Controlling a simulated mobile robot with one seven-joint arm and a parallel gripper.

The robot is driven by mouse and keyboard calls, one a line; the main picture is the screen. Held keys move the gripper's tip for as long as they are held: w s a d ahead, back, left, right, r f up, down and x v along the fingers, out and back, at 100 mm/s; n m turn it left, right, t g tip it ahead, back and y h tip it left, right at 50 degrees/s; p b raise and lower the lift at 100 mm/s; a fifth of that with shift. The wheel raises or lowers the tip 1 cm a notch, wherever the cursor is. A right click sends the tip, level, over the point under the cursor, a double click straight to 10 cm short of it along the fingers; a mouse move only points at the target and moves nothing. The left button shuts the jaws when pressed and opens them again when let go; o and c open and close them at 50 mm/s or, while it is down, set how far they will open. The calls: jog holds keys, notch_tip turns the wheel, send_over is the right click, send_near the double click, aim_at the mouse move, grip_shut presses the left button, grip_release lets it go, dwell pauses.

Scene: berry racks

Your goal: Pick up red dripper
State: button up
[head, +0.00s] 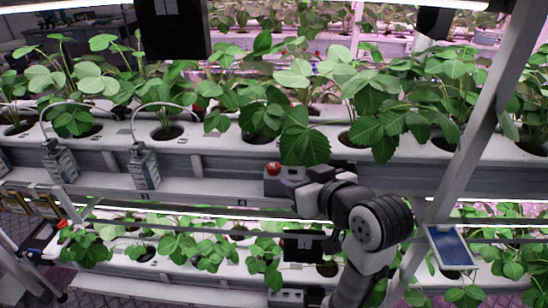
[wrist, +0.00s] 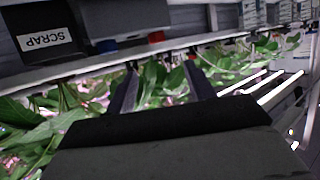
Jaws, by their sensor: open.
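In the wrist view a small red piece (wrist: 157,37), which looks like the red dripper, sits on the ledge beyond my fingers. A blue piece (wrist: 105,46) sits to its left. My gripper (wrist: 160,88) is open, its two dark fingers apart with only leaves seen between them. The red piece is above the fingertips in the picture and apart from them. In the head view a small red round thing (head: 273,168) shows at the front of the upper gutter, beside my gripper end; I cannot tell whether it is the same piece. The fingertips are hidden there.
Leafy plants fill the upper gutter (head: 210,150) and lower gutter (head: 110,262). A slanted metal post (head: 470,140) and a blue-screened tablet (head: 450,247) stand right of my arm.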

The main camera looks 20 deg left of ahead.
aim_at(273, 164)
jog(key=p+x, duration=0.1)
jog(key=x, duration=0.2)
jog(key=p+x, duration=0.2)
jog(key=x, duration=0.1)
jog(key=shift+f, duration=0.4)
jog(key=x, duration=0.1)
jog(key=p+x, duration=0.1)
jog(key=x, duration=0.1)
jog(key=p+x, duration=0.1)
jog(key=shift+w+a+r, duration=0.1)
jog(key=shift+w+a, duration=0.2)
jog(key=shift+w, duration=0.05)
jog(key=shift+w+a+f, duration=0.2)
jog(key=shift+w+f, duration=0.05)
jog(key=shift+w, duration=0.05)
jog(key=c, duration=1.1)
jog(key=shift+r, duration=0.15)
